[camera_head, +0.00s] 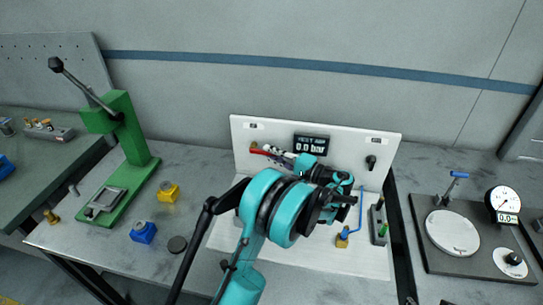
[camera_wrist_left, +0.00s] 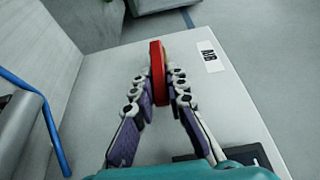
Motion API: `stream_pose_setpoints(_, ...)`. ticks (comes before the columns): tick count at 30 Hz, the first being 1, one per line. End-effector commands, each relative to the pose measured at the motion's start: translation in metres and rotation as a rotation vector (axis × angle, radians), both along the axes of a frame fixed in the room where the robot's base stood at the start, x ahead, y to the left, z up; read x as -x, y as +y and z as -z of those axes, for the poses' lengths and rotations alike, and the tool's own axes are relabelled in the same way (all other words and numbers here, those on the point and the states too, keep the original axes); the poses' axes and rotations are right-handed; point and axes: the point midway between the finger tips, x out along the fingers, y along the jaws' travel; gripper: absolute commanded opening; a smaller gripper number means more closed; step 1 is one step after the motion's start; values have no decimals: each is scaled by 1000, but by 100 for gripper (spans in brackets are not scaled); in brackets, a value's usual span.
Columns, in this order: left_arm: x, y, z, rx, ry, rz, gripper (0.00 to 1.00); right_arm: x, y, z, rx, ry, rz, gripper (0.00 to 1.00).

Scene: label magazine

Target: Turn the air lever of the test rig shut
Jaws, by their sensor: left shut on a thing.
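The test rig (camera_head: 241,130) is a white panel with a white base on the bench. Its red air lever (camera_head: 259,152) shows at the panel's upper left, beside a small brass fitting. My left gripper (camera_head: 279,155) reaches it from the right and hides part of it. In the left wrist view the red lever (camera_wrist_left: 157,72) stands between the fingertips of my left gripper (camera_wrist_left: 157,84), which is shut on it. A label reading AIR (camera_wrist_left: 208,56) is beside it. My right gripper is in neither view.
The rig's display (camera_head: 311,144) reads about 0.0 bar. A black knob (camera_head: 371,162) and a blue tube (camera_head: 360,208) are on its right. A green press (camera_head: 128,150), blue block (camera_head: 143,232) and yellow block (camera_head: 168,191) stand left. A gauge plate (camera_head: 440,265) lies right.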

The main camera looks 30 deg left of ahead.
Motion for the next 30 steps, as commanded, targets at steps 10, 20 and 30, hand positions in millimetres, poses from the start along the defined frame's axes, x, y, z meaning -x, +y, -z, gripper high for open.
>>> stream_pose_setpoints(10, 0, 0, 2, 0, 2, 0, 0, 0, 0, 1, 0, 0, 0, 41)
stream_pose_setpoints(20, 0, 0, 1, -1, 1, 0, 34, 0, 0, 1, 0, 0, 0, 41)
stream_pose_setpoints(30, 2, -27, 1, -2, 1, 3, 34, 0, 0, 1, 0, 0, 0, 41)
